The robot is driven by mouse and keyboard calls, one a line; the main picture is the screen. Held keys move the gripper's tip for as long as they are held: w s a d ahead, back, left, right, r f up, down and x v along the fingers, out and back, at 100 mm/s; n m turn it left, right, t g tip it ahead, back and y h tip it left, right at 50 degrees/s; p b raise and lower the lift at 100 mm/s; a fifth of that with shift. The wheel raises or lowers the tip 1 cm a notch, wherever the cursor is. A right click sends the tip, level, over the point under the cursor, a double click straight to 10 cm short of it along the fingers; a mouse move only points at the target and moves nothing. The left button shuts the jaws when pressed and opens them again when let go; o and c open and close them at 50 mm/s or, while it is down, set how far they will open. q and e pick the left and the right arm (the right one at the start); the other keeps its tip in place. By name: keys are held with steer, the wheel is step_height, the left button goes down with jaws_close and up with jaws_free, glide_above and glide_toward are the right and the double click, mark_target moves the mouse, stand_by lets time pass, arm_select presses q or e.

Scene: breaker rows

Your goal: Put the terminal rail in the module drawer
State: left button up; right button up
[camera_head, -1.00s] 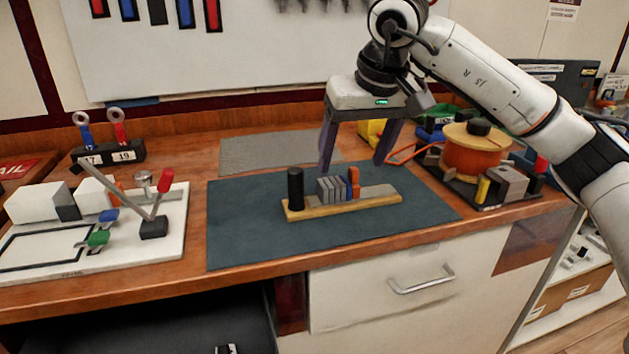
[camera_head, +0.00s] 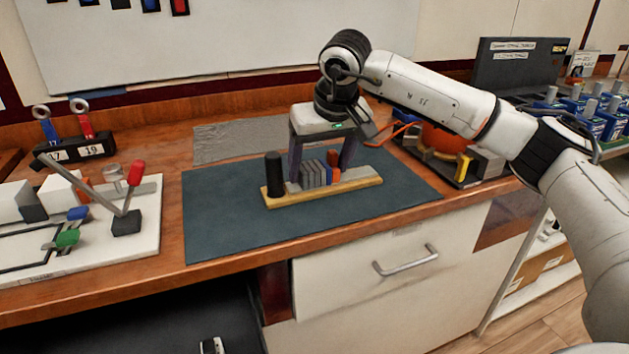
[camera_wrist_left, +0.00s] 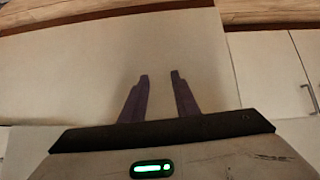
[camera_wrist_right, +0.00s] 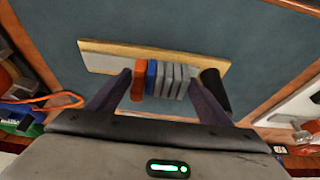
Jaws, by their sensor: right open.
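The terminal rail (camera_head: 325,193) is a pale wooden strip lying on the dark mat, carrying a black cylinder, grey blocks, a blue block and an orange block. It also shows in the right wrist view (camera_wrist_right: 105,60). My right gripper (camera_head: 320,170) is open and points down at the rail. Its fingers are on either side of the block group; contact cannot be told. A white drawer front (camera_head: 345,285) with a bar handle (camera_head: 405,262) is below the counter, apparently closed. My left gripper (camera_wrist_left: 160,80) is open and empty, facing pale cabinet panels; it is outside the head view.
The dark mat (camera_head: 230,225) has bare room around the rail. A white board with levers (camera_head: 95,245) is at left. An orange spool (camera_head: 440,138) and small parts are at right. A dark recess or open drawer (camera_head: 130,325) is at lower left.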

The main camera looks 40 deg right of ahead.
steer(key=shift+w+r, duration=0.1)
steer(key=c, duration=1.4)
